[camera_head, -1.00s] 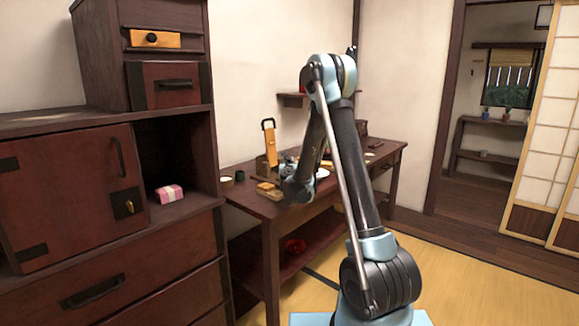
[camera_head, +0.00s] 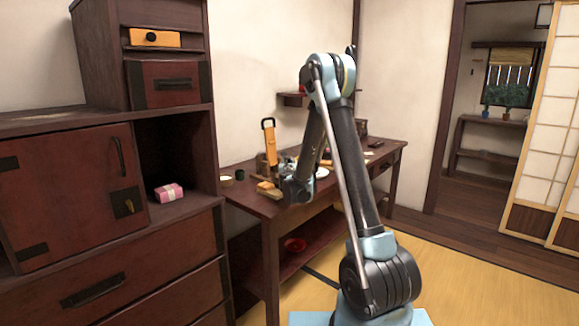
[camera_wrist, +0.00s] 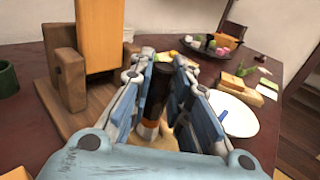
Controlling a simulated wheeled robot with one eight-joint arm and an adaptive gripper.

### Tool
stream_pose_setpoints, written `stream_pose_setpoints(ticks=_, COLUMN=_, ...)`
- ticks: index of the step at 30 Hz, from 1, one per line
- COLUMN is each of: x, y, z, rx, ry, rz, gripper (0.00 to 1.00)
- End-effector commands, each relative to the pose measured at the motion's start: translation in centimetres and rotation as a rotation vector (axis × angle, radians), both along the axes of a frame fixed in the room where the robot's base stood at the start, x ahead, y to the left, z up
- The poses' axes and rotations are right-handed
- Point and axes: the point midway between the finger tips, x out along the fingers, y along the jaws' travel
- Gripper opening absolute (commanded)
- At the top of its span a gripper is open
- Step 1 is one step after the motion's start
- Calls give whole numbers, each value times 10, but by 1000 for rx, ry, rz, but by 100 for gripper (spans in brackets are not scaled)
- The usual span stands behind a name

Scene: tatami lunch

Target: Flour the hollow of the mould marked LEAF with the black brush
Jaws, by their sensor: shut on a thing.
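In the wrist view my gripper (camera_wrist: 164,60) is shut on the black brush (camera_wrist: 156,92), whose dark handle stands nearly upright between the blue fingers. Small wooden blocks (camera_wrist: 238,86) lie right of the gripper, beyond a white plate. No LEAF mark is readable. In the head view my gripper (camera_head: 297,190) is over the table's near edge, and the brush cannot be made out.
A wooden stand (camera_wrist: 68,78) with a tall orange-yellow board (camera_wrist: 100,35) stands close left of the gripper. The white plate (camera_wrist: 238,118) holds a blue item. A dark tray (camera_wrist: 212,48) of colourful pieces is behind. A dark green cup (camera_wrist: 7,78) is far left.

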Motion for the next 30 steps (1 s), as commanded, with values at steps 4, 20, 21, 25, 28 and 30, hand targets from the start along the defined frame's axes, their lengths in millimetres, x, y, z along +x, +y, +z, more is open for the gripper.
stream_pose_setpoints(ticks=4, x=-1, y=1, z=0, rx=0, ry=0, rz=0, gripper=0)
stream_pose_setpoints(ticks=20, x=4, y=0, z=-1, rx=0, ry=0, rz=0, gripper=0)
stream_pose_setpoints(ticks=21, x=3, y=-1, z=-1, rx=0, ry=0, rz=0, gripper=0)
stream_pose_setpoints(ticks=25, x=1, y=-3, z=-1, rx=0, ry=0, rz=0, gripper=0)
stream_pose_setpoints(ticks=28, x=0, y=-5, z=-1, rx=0, ry=0, rz=0, gripper=0)
stream_pose_setpoints(ticks=30, x=0, y=-5, z=-1, rx=0, ry=0, rz=0, gripper=0)
